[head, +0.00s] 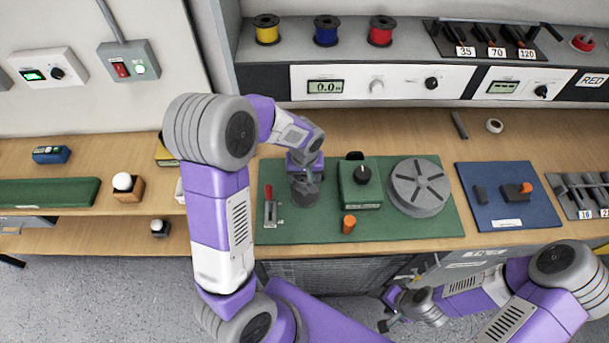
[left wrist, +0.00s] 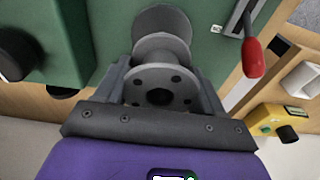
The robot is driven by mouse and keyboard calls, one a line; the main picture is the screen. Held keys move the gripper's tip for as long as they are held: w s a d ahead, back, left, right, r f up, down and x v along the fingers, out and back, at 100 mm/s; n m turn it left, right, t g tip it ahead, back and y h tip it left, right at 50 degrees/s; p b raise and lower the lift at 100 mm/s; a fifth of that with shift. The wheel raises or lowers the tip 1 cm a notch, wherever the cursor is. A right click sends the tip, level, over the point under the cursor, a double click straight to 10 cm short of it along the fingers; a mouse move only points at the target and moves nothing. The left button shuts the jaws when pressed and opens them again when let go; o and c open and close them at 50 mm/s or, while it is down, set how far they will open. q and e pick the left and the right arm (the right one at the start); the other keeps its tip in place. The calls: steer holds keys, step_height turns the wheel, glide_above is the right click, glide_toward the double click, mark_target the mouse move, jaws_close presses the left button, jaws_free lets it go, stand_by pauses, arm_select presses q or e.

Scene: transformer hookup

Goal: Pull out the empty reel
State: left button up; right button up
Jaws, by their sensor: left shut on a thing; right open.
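The empty reel (left wrist: 162,85) is a bare grey spool with holes in its flange. It fills the middle of the left wrist view, between the fingers of my left gripper (left wrist: 160,98). In the head view my left gripper (head: 305,187) is over the left part of the green mat (head: 390,228) and mostly hides the reel. My left gripper is shut on the reel. Whether the reel is seated on a spindle or clear of it I cannot tell. My right gripper (head: 390,308) is open and empty, low in front of the bench edge.
A red-handled lever (head: 268,200) stands just left of the reel. A green box with a black knob (head: 361,184) is close on its right, then a grey slotted disc (head: 419,186). An orange-topped piece (head: 348,224) is in front. Yellow, blue (head: 326,31) and red spools sit on the shelf.

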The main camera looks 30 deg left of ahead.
arm_select(q)
steer(key=shift+r+p, duration=0.7)
steer(key=shift+r, duration=0.35)
step_height(320, 180, up, 5)
steer(key=p, duration=0.3)
steer(key=shift+f, duration=0.15)
stand_by(0.4)
